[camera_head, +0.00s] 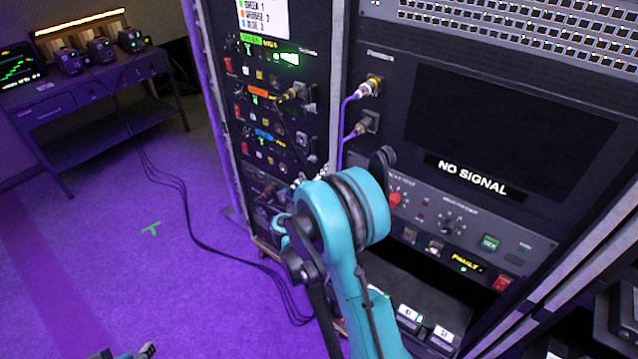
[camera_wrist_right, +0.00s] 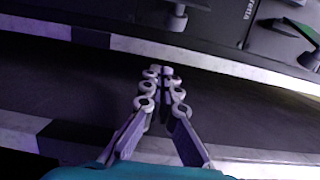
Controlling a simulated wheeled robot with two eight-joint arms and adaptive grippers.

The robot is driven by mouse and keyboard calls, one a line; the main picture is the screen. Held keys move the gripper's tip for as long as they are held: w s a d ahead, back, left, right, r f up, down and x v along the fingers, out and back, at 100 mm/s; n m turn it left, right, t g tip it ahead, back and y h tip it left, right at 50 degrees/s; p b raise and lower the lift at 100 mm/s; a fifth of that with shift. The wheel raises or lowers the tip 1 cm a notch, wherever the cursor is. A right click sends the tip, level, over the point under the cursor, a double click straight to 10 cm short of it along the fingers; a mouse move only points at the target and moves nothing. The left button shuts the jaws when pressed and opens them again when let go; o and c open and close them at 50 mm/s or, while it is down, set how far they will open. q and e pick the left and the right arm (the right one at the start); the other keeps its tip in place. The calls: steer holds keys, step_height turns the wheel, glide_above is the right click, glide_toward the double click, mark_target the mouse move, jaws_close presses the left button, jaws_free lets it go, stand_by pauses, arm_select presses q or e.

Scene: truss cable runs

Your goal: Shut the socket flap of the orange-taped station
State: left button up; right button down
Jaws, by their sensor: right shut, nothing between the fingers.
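The orange tape (camera_head: 261,92) marks the middle station on the narrow rack panel, between a green-taped station above and a blue-taped one below. To its right, a gold-coloured connector (camera_head: 289,95) with a dark cable sits beside a grey socket part (camera_head: 309,94). The flap's angle is too small to tell. My right gripper is shut and empty; its fingertips (camera_wrist_right: 165,73) meet in the wrist view before dark and light rack surfaces. In the head view its fingers (camera_head: 318,174) are below the orange station, partly hidden by my teal arm. A small part of my left gripper (camera_head: 135,353) shows at the bottom edge.
The wide panel to the right has two gold or grey connectors with purple cables (camera_head: 349,103), a NO SIGNAL screen (camera_head: 510,118) and several switches. A light rack post (camera_head: 335,90) separates the panels. A workbench (camera_head: 90,85) stands far left; black cables cross the purple floor.

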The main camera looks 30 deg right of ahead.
steer(key=shift+w+a+b, duration=0.25)
steer(key=shift+w+a, duration=0.25)
steer(key=shift+w, duration=0.3)
steer(key=shift+w+a+b, duration=0.25)
steer(key=shift+w+a, duration=0.25)
steer(key=shift+w, duration=0.3)
steer(key=shift+a, duration=0.1)
